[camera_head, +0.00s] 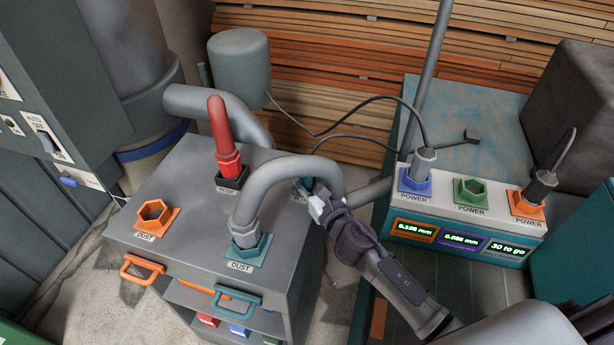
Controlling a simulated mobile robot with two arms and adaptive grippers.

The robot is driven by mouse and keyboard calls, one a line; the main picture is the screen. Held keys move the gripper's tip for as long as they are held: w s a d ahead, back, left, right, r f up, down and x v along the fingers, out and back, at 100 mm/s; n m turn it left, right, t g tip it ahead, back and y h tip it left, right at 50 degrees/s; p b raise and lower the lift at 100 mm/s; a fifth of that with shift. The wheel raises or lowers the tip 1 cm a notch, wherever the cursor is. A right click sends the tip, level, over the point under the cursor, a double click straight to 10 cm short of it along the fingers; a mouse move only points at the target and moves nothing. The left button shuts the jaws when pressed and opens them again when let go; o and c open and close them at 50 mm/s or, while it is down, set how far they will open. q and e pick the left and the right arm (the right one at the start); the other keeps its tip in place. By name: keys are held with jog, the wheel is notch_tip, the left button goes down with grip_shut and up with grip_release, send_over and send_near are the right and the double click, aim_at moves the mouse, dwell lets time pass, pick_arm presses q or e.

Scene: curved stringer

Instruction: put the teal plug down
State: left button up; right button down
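My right gripper (312,196) reaches in from the lower right to the back right corner of the grey cabinet top. A small teal piece (305,184) shows at its fingertips, partly covered by the fingers and the grey hose. I cannot tell whether this is the teal plug or a fixture on the cabinet, nor whether the fingers are closed on it. A thick grey hose (290,170) arches in front of the fingertips, and its near end stands in the teal hexagonal DUST socket (250,251). My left gripper is not in view.
The grey cabinet (190,245) also has an empty orange DUST socket (154,214) and a red hose piece (222,135) upright in a dark socket. The power box (470,234) at right has plugs in its blue and orange sockets; its green socket (471,191) is empty.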

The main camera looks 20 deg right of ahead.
jog(key=shift+f, duration=0.25)
jog(key=c, duration=1)
grip_release()
jog(key=shift+w, duration=0.1)
jog(key=shift+o, duration=1.4)
jog(key=shift+d, duration=0.15)
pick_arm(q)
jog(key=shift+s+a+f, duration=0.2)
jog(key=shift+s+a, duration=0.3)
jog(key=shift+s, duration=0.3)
pick_arm(e)
jog(key=shift+r, duration=0.2)
jog(key=shift+s, duration=0.2)
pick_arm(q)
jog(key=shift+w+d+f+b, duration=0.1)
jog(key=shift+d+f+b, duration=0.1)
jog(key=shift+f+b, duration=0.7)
pick_arm(e)
jog(key=s+d, duration=0.2)
jog(key=s, duration=0.9)
jog(key=shift+s, duration=0.2)
